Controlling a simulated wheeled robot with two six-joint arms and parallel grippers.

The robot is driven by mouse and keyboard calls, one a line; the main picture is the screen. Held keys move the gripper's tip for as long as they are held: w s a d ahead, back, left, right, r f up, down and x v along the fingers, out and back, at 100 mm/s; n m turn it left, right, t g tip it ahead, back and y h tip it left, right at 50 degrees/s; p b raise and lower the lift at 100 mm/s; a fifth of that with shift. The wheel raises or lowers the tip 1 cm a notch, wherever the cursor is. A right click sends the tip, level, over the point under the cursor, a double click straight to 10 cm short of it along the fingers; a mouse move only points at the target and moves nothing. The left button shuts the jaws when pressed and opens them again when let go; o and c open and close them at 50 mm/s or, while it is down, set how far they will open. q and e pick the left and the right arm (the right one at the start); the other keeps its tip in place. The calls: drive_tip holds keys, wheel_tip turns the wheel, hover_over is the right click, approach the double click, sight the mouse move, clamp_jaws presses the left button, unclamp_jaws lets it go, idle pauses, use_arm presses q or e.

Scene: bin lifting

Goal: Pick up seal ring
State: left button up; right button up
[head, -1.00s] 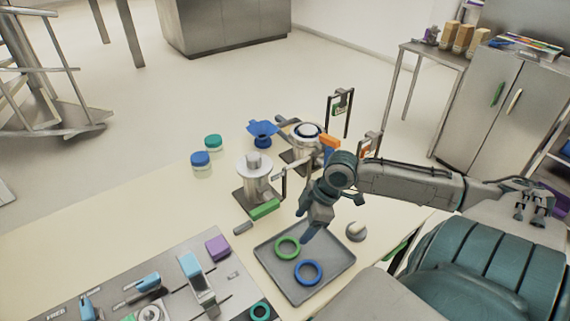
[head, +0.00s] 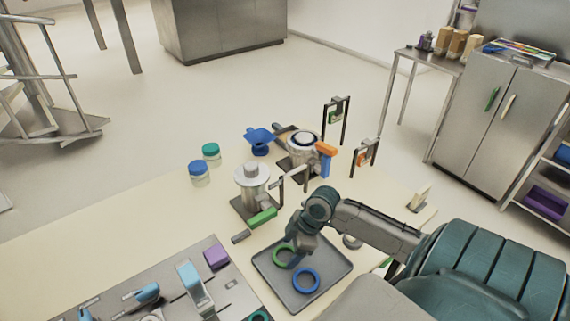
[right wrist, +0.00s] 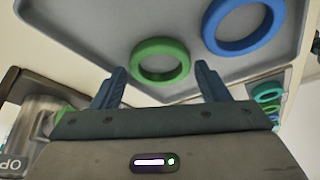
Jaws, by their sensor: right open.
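A green seal ring (head: 275,258) and a blue seal ring (head: 296,285) lie flat, side by side, on a grey tray (head: 333,267). My right gripper (head: 296,251) is low over the tray beside the green ring and partly covers that ring's right side. In the right wrist view the open fingers (right wrist: 161,69) stand left and right of the near part of the green ring (right wrist: 160,44), with nothing gripped. The blue ring (right wrist: 240,47) lies to the right, outside the fingers. My left gripper is not in view.
A metal press-like device (head: 252,186) with a green handle (head: 262,217) stands behind the tray. A second metal device (head: 303,150) is farther back. Two lidded jars (head: 198,173) stand left of them. A panel with a purple block (head: 217,257) lies left of the tray.

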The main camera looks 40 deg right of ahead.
drive_tip(key=shift+x, duration=0.75)
drive_tip(key=c, duration=0.6)
drive_tip(key=shift+r, duration=0.2)
